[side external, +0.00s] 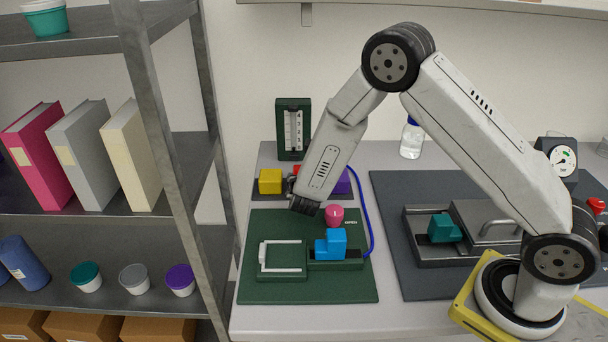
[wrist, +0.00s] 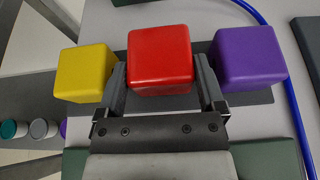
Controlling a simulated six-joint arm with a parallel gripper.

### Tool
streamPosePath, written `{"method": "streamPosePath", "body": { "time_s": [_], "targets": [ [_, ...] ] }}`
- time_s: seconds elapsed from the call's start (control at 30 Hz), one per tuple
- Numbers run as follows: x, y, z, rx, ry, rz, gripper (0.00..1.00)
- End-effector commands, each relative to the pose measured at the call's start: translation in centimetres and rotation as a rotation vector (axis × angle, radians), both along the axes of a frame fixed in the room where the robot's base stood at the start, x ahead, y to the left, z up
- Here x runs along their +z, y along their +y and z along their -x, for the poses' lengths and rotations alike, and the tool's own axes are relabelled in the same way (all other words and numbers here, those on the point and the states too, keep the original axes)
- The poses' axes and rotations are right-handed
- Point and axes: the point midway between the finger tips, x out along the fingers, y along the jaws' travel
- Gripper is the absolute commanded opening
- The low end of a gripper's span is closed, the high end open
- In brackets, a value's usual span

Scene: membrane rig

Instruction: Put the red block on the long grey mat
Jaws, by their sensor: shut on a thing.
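The red block (wrist: 160,60) is between the two fingers of my gripper (wrist: 162,72), which is shut on it. In the side external view only a sliver of the red block (side external: 296,168) shows behind my arm. A long dark grey mat (wrist: 262,97) lies beneath, and it also shows in the side external view (side external: 260,197). A yellow block (wrist: 85,73) stands on it to the left of the red block, and a purple block (wrist: 249,65) to the right. I cannot tell whether the red block touches the mat.
A green board (side external: 360,285) with a pink knob (side external: 335,215) and a blue block (side external: 331,243) lies in front. A blue cable (side external: 369,215) curves past the purple block. A larger dark mat (side external: 392,190) lies right.

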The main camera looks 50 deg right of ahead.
Motion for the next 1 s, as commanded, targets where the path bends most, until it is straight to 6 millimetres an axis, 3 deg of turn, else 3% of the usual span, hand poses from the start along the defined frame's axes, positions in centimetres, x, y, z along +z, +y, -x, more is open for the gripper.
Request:
{"method": "streamPosePath", "body": {
  "time_s": [0.57,0.6,0.63,1.0],
  "targets": [
    [-1.2,0.01,-0.02,0.001,-0.002,0.001,0.17],
    [-1.26,0.0,0.0,0.0,-0.001,0.001,0.94],
    [-1.24,0.01,0.0,0.0,-0.001,0.001,1.0],
    [-0.99,0.01,-0.01,0.001,-0.002,0.001,1.0]
  ]
}}
